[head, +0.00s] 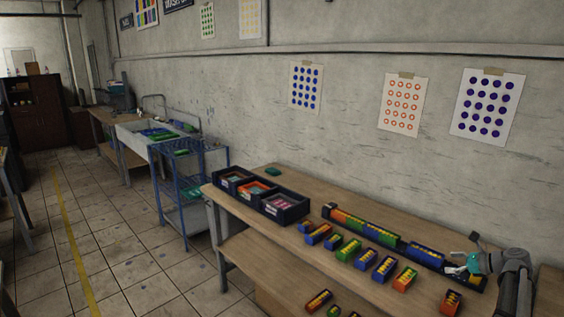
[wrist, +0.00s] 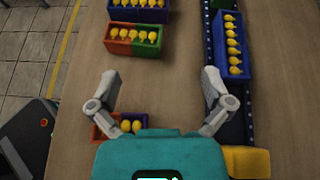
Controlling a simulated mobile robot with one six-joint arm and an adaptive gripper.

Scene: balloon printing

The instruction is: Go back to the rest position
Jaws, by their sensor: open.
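My gripper (head: 456,267) is at the right end of the wooden workbench (head: 292,235) in the head view, beside the dark rail. In the wrist view my gripper (wrist: 160,76) has its two grey fingers spread wide, with nothing between them but bare bench top. A small orange and blue box with yellow pieces (wrist: 121,125) lies below the left finger, partly hidden by the teal gripper body. A blue box with a row of yellow pieces (wrist: 235,45) sits on the rail just beyond the right finger.
An orange and green box (wrist: 132,40) and a blue box (wrist: 138,12) stand ahead on the bench. Dark trays (head: 284,208) are at the bench's far end. A blue cart (head: 185,185) stands beyond. The tiled floor (head: 130,245) at left is clear.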

